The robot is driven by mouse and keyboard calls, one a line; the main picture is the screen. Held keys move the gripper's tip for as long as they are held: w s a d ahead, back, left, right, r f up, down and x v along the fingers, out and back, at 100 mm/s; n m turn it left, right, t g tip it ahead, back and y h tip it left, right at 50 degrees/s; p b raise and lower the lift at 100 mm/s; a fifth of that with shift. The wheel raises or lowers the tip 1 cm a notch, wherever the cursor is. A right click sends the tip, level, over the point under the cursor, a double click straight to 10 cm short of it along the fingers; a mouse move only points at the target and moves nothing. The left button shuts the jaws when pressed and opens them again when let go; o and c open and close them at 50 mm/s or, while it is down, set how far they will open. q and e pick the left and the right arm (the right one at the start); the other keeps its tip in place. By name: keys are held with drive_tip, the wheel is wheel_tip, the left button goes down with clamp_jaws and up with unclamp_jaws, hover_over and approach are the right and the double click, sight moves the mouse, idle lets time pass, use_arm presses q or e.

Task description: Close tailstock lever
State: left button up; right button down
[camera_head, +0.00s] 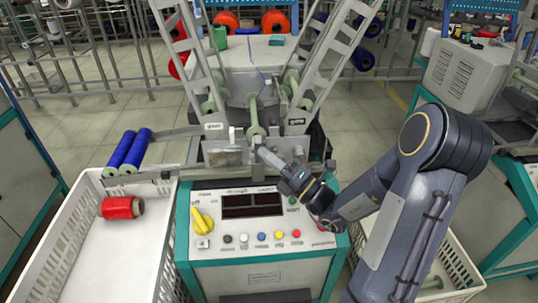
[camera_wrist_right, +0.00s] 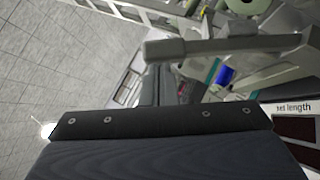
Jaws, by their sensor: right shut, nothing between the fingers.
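The winding machine (camera_head: 262,243) stands in front of me, with a control panel below and a grey metal mount (camera_head: 222,155) above it. My right gripper (camera_head: 261,153) reaches in from the right, shut and empty, its light grey fingertips at the front of the winding head beside a green spindle (camera_head: 254,118). I cannot clearly pick out the tailstock lever; the gripper and nearby grey parts hide or blend with it. Whether the fingers touch it cannot be told. In the right wrist view, the dark gripper body fills the bottom. My left gripper is not in view.
A white crate (camera_head: 88,243) at left holds a red bobbin (camera_head: 122,208); two blue bobbins (camera_head: 128,150) lie at its far edge. A yellow knob (camera_head: 202,221) and several buttons sit on the panel. Another machine (camera_head: 470,75) stands at right.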

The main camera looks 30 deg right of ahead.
drive_tip(key=w+d+r+m+g+h+p, duration=0.3)
drive_tip(key=w+p, duration=0.6)
drive_tip(key=p, duration=1)
wheel_tip(320, 180, up, 3)
drive_tip(key=d+m, duration=0.1)
drive_tip(key=m, duration=0.2)
drive_tip(key=shift+d+f+g+p, duration=0.2)
drive_tip(key=shift+d+g+p, duration=0.1)
drive_tip(key=shift+g+p, duration=0.1)
drive_tip(key=shift+r, duration=0.1)
